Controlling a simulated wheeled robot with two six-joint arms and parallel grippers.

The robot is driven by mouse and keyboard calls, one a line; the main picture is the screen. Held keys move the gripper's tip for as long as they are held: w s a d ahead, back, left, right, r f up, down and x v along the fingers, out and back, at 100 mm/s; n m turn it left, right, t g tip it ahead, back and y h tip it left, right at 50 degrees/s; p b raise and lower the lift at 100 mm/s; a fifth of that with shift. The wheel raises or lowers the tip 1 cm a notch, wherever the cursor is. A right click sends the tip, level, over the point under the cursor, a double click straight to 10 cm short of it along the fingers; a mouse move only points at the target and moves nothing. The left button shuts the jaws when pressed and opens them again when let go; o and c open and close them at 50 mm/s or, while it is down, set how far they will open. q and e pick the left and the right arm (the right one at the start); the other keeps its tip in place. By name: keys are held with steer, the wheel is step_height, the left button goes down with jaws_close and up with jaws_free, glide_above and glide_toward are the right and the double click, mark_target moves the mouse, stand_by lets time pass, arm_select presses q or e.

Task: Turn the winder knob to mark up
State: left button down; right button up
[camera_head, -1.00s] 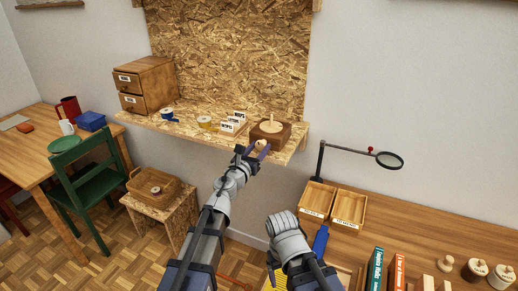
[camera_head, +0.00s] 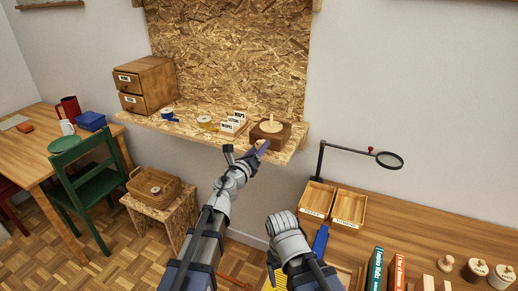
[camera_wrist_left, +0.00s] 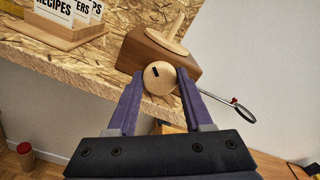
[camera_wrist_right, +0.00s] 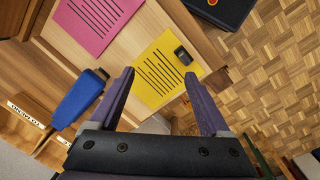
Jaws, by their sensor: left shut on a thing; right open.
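The winder is a brown wooden block (camera_head: 284,137) with a pale disc and peg on top, at the right end of the OSB shelf. In the left wrist view the block (camera_wrist_left: 140,48) has a round pale wooden knob (camera_wrist_left: 162,80) on its front face. A short dark mark shows on the knob, up and slightly left of its middle, tilted. My left gripper (camera_wrist_left: 159,82) is shut on the knob, one purple finger at each side. In the right wrist view my right gripper (camera_wrist_right: 160,76) is open and empty, above the desk area.
Labelled card boxes (camera_head: 234,121) and tape rolls stand left of the winder on the shelf. A magnifier (camera_head: 389,160) on an arm rises at the right, behind two wooden trays (camera_head: 348,206). A yellow sheet (camera_wrist_right: 163,70) with a dark object lies under my right gripper.

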arm_select(q)
steer(key=shift+n, duration=0.5)
steer(key=shift+c, duration=1.5)
jaws_free()
